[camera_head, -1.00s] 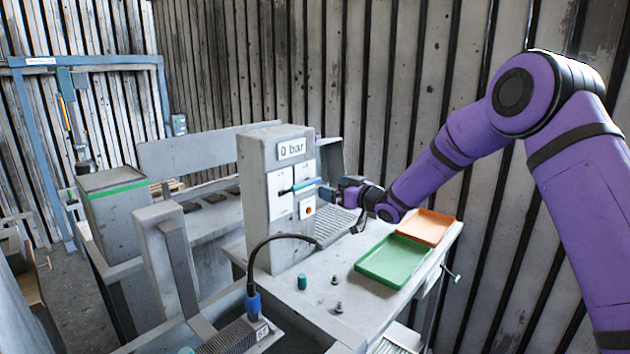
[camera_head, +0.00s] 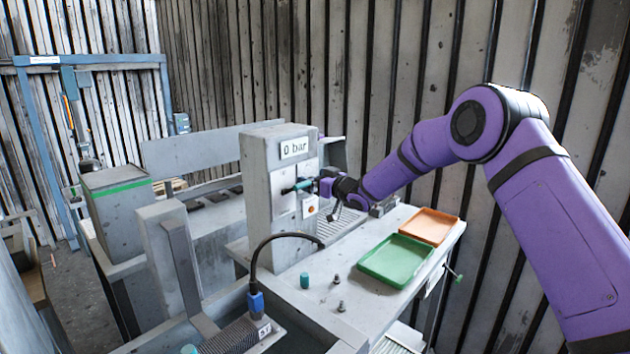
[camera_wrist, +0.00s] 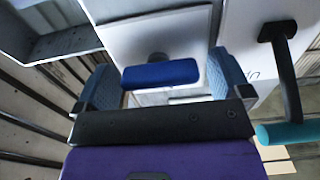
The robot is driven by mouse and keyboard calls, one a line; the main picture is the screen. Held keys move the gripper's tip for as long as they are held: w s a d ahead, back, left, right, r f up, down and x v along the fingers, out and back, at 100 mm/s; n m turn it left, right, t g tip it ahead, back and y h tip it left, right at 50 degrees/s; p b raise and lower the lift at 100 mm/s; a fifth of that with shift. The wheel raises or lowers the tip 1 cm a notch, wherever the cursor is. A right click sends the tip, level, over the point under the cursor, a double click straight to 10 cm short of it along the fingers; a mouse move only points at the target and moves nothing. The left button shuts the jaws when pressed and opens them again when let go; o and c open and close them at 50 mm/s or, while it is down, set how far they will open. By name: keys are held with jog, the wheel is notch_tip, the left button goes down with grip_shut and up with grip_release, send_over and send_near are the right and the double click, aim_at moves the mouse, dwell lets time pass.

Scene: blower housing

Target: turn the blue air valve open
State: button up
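The blue air valve shows in the wrist view as a short blue bar handle (camera_wrist: 160,73) on a dark stem in front of a pale panel. It lies crosswise between the two fingers of my gripper (camera_wrist: 163,80). The fingers are apart, one at each end of the bar; a small gap shows on the right, and I cannot tell whether the left finger touches. In the head view my gripper (camera_head: 322,187) is at the front of the grey panel housing (camera_head: 262,190) and hides the blue handle. The display (camera_head: 294,148) reads 0 bar.
A teal-handled black lever (camera_head: 298,187) sits close beside my gripper; it also shows at the right in the wrist view (camera_wrist: 282,132). An orange button (camera_head: 311,210) is below. Green (camera_head: 397,261) and orange (camera_head: 434,226) trays lie on the bench, with small loose parts nearer.

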jog(key=c, duration=0.8)
jog(key=shift+n, duration=0.4)
jog(key=n, duration=0.3)
jog(key=shift+s+f+n, duration=0.1)
jog(key=shift+n, duration=0.2)
jog(key=n, duration=0.4)
jog(key=shift+s+a, duration=0.1)
jog(key=shift+a, duration=0.05)
jog(key=n, duration=0.5)
jog(key=shift+f, duration=0.2)
jog(key=shift+f+n, duration=0.1)
jog(key=shift+n, duration=2.2)
